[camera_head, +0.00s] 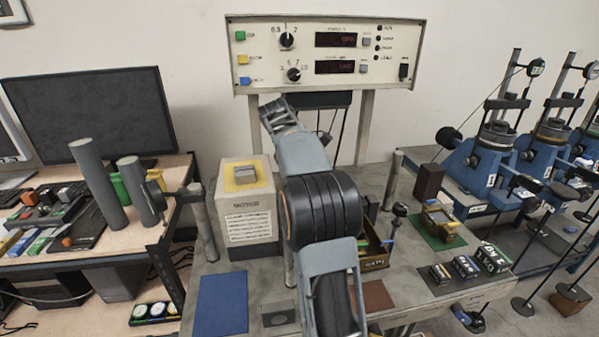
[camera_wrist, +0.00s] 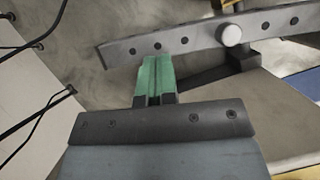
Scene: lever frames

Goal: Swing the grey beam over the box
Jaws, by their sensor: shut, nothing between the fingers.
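In the wrist view a long grey beam (camera_wrist: 185,41) with a row of dark holes runs across the top, slightly slanted. A pale round knob (camera_wrist: 231,35) sits on it right of centre. My gripper (camera_wrist: 155,65) has green fingertips, shut together and empty, just below the left part of the beam in the picture. I cannot tell whether they touch it. In the head view a beige box (camera_head: 248,214) with a yellow-edged top stands on the bench left of my arm. The beam is not clearly visible there, and my fingertips cannot be made out.
A control panel (camera_head: 327,54) on posts stands behind my arm. Grey cylinders (camera_head: 98,184) stand at the left. A green mat (camera_head: 431,239) with a small object lies to the right. A blue mat (camera_head: 221,303) lies clear in front. Cables (camera_wrist: 35,120) hang at the wrist view's left.

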